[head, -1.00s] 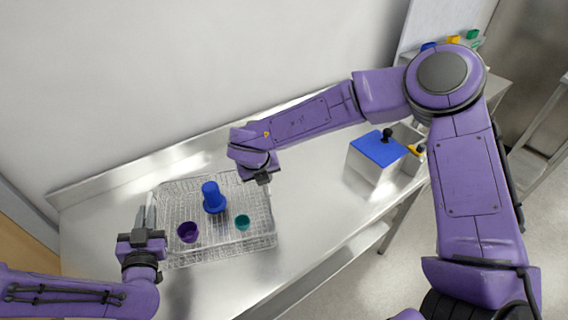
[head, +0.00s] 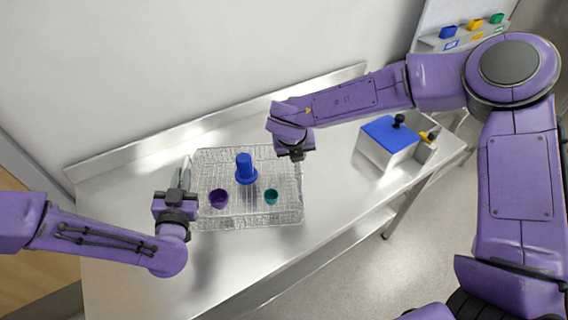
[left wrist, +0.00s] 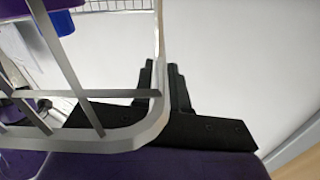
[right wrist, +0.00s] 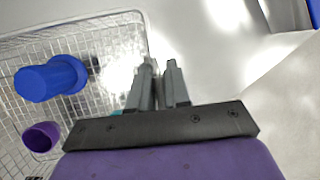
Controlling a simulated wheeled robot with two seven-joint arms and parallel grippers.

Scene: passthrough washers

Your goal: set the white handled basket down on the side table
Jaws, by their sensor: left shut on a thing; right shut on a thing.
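The white handled basket (head: 285,208) is a wire basket over the left part of a steel table (head: 330,200). My left gripper (head: 181,174) is at its left end; in the left wrist view (left wrist: 168,80) the fingers close around a thin pale bar of the basket (left wrist: 128,134). My right gripper (head: 292,154) is at its right end; in the right wrist view (right wrist: 158,80) the fingers are close together at the basket's rim (right wrist: 140,22). The basket looks level. I cannot tell whether its bottom touches the table.
In the basket are a blue flanged piece (head: 246,171), a purple cup (head: 219,198) and a teal cup (head: 271,196). A white box with a blue lid (head: 389,134) stands at the table's right. A wall (head: 180,70) runs behind. Coloured bins (head: 474,25) sit at the back right.

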